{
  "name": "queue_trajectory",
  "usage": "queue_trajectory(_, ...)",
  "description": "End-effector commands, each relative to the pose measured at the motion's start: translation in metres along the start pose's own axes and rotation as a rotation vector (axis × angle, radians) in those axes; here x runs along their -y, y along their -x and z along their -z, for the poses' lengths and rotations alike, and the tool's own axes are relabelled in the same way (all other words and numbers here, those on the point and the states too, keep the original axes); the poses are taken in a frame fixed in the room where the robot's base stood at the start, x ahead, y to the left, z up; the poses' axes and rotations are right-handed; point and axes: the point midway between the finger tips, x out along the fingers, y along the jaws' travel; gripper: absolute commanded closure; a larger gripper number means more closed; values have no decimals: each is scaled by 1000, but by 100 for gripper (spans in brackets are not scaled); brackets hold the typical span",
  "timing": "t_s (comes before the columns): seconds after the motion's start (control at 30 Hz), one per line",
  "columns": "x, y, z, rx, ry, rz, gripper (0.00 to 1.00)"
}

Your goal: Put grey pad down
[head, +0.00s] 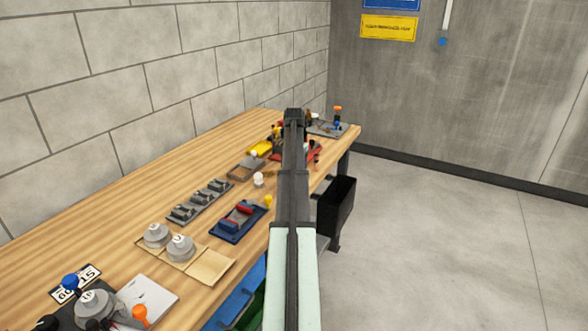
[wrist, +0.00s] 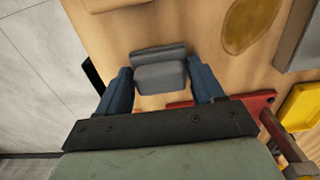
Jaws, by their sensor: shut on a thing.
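In the wrist view, my gripper (wrist: 163,82) has two blue fingers shut on the grey pad (wrist: 160,76), a small dark-grey block with a raised far edge. The wooden bench top shows beneath and around the pad. I cannot tell whether the pad touches the wood or hangs above it. In the head view, my own arm reaches over the far end of the bench and hides the gripper and the pad.
A red piece (wrist: 250,105) lies close by the right finger, with a yellow tray (wrist: 302,115) beyond it. A brownish oval patch (wrist: 247,25) is at upper right. The bench (head: 100,220) holds several trays and parts. A black bin (head: 337,205) hangs at its right edge.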

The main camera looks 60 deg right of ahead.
Motion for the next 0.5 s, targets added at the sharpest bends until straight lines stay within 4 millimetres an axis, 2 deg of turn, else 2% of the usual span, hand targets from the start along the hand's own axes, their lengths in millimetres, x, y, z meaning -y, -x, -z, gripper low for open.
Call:
queue_trajectory(0.33,0,-2,0,0,0,0,68)
queue_trajectory(0.37,0,-2,0,0,0,0,31)
queue_trajectory(0.5,0,-2,0,-1,0,0,18)
